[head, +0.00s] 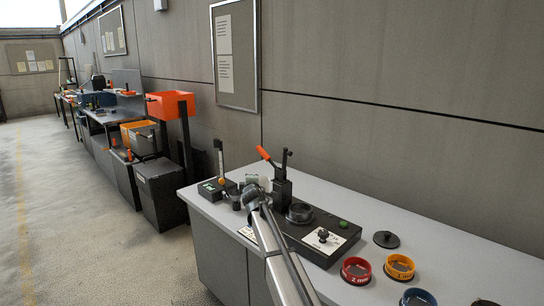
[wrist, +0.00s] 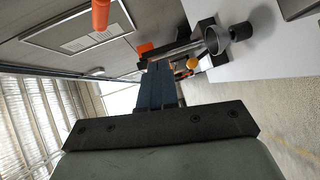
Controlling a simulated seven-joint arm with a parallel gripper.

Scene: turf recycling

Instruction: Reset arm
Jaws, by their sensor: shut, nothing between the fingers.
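My gripper (wrist: 160,68) shows in the wrist view with its dark fingers together and nothing between them. In the head view my silver arm reaches up from the bottom edge over the workbench (head: 218,222). Its end is near the black press (head: 283,195) with the orange lever (head: 266,156), to the left of it in the picture. The fingers cannot be made out clearly there. An orange handle end (wrist: 100,15) and a grey cup-shaped part (wrist: 232,33) show near the top of the wrist view, apart from the fingers.
A small device with an upright post (head: 221,160) stands at the bench's left. A red ring (head: 356,270), a yellow ring (head: 400,266), a blue ring (head: 418,298) and a black disc (head: 386,239) lie at the right. An orange bin (head: 170,104) stands beyond. The wall is behind.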

